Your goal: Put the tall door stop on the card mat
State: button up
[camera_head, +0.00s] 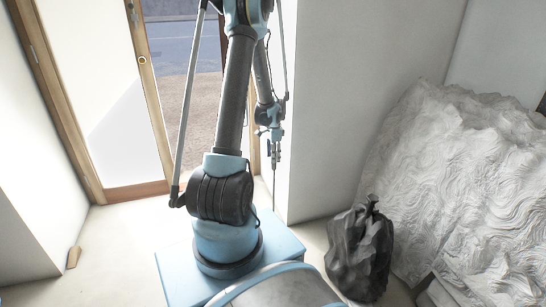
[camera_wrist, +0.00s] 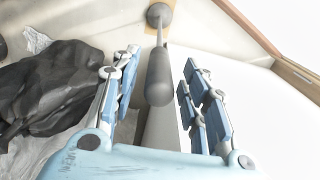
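The tall door stop (camera_wrist: 158,78) has a grey rounded grip, a thin rod and a round grey foot. In the wrist view its grip lies between the fingers of my gripper (camera_wrist: 160,72), with a visible gap on each side. My gripper is open around it. The foot overlaps a small tan card mat (camera_wrist: 151,29) at the top; I cannot tell whether it rests there. In the head view my gripper (camera_head: 274,152) points down beside the white wall corner, with the thin rod below it. The foot and mat are hidden there by my base.
A black rubbish bag (camera_head: 360,250) stands right of my base, and also shows at left in the wrist view (camera_wrist: 50,82). A large crumpled white mass (camera_head: 465,180) fills the right. A small wooden wedge (camera_head: 73,257) lies at the lower left. A wood-framed glass door (camera_head: 150,90) stands behind.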

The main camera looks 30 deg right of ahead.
jog(key=shift+r, duration=0.1)
notch_tip(320, 180, up, 12)
jog(key=shift+a+f, duration=0.1)
jog(key=s+a+r+n, duration=0.2)
jog(key=a+r+n, duration=0.15)
jog(key=a, duration=0.45)
jog(key=s+a+r+n+t, duration=0.1)
jog(key=s+a+r+n, duration=0.2)
jog(key=a, duration=0.5)
jog(key=s+a+r+n, duration=0.1)
jog(key=a+r+n, duration=0.25)
jog(key=a, duration=0.55)
jog(key=s+a+f+n, duration=0.2)
jog(key=s+a+n, duration=0.3)
jog(key=s+a, duration=0.3)
jog(key=s+a+f+n+t, duration=0.1)
jog(key=s+a+f+n, duration=0.2)
jog(key=s+a+n, duration=0.2)
jog(key=s+a, duration=0.2)
jog(key=s, duration=0.2)
jog(key=shift+s+a+f+n, duration=0.15)
jog(key=shift+s+a+n, duration=0.1)
jog(key=shift+a+n, duration=0.15)
